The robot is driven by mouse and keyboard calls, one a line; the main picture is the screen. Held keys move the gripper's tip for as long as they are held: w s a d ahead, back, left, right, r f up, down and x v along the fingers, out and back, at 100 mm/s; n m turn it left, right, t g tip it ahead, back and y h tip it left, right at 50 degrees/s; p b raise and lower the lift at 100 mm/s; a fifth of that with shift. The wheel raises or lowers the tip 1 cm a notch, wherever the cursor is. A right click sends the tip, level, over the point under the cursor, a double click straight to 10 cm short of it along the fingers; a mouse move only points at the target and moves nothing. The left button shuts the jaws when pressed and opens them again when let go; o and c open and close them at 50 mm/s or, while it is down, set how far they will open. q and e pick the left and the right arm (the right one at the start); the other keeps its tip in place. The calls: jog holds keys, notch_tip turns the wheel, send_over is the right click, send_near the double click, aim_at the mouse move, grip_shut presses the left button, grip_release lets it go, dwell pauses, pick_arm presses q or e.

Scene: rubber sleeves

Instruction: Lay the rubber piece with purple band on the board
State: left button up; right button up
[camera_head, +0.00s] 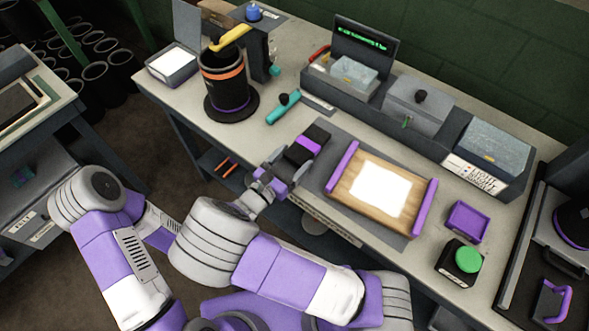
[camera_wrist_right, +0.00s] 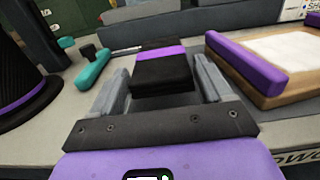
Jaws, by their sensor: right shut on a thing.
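The black rubber piece with a purple band (camera_head: 316,134) is left of the board in the head view, near the table's front edge. In the right wrist view the rubber piece (camera_wrist_right: 162,75) sits between the fingers, its band across the far part. My right gripper (camera_head: 297,160) is shut on it; the wrist view shows both fingers (camera_wrist_right: 163,80) beside it. I cannot tell how far it is above the table. The wooden board (camera_head: 340,181) has a bright white middle and purple rails on two sides; it also shows in the wrist view (camera_wrist_right: 222,72). My left gripper is hidden.
Grey bins (camera_head: 420,105) line the back. A purple tray (camera_head: 467,222) and a green button (camera_head: 467,260) are right of the board.

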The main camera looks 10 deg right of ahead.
aim_at(293, 172)
notch_tip(293, 172, down, 4)
jog(key=shift+b, duration=0.75)
jog(key=shift+r, duration=0.1)
jog(key=o, duration=1.1)
